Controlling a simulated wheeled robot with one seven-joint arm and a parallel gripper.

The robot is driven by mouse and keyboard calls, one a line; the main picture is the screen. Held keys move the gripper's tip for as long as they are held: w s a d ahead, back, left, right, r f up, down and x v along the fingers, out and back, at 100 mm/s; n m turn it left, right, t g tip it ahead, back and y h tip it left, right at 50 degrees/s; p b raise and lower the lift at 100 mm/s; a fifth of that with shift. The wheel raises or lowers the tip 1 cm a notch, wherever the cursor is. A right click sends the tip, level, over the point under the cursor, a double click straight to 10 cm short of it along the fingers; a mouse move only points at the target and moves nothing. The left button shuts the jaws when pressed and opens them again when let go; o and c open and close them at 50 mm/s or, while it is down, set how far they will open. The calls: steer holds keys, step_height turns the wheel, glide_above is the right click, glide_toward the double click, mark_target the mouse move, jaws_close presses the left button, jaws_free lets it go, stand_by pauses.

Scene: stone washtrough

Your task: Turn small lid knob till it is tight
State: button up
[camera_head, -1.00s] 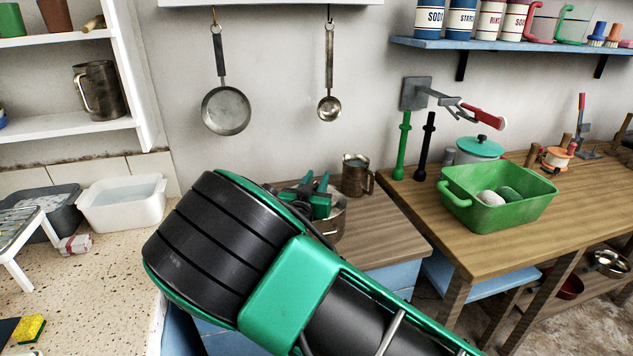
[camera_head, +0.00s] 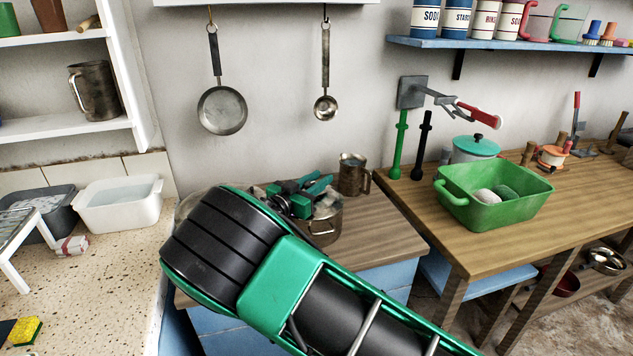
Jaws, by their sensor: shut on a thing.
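My gripper (camera_head: 300,203), dark with green parts, is at a metal pot (camera_head: 322,232) on the wooden-topped cabinet, low over its top. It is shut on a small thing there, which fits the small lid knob. The knob itself and the jaw tips are hidden by the gripper and my arm, so I cannot tell how the knob is turned. Pale lid-like parts show beside the gripper. My black and green arm covers the front left of the cabinet top.
A metal mug (camera_head: 353,176) stands close behind the pot. On the right bench are a green basin (camera_head: 492,200) and a teal-lidded pot (camera_head: 475,148). A white tub (camera_head: 118,204) is at left. A pan (camera_head: 222,110) and ladle (camera_head: 326,107) hang above.

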mark_target(305, 188)
steer(key=shift+s+d+m+g+h, duration=0.15)
steer(key=shift+m+g+h, duration=0.65)
steer(key=shift+h, duration=0.2)
steer(key=o, duration=1)
steer(key=shift+o, duration=0.2)
steer(key=v, duration=1)
steer(key=shift+s+a, duration=0.2)
steer(key=shift+a, duration=0.1)
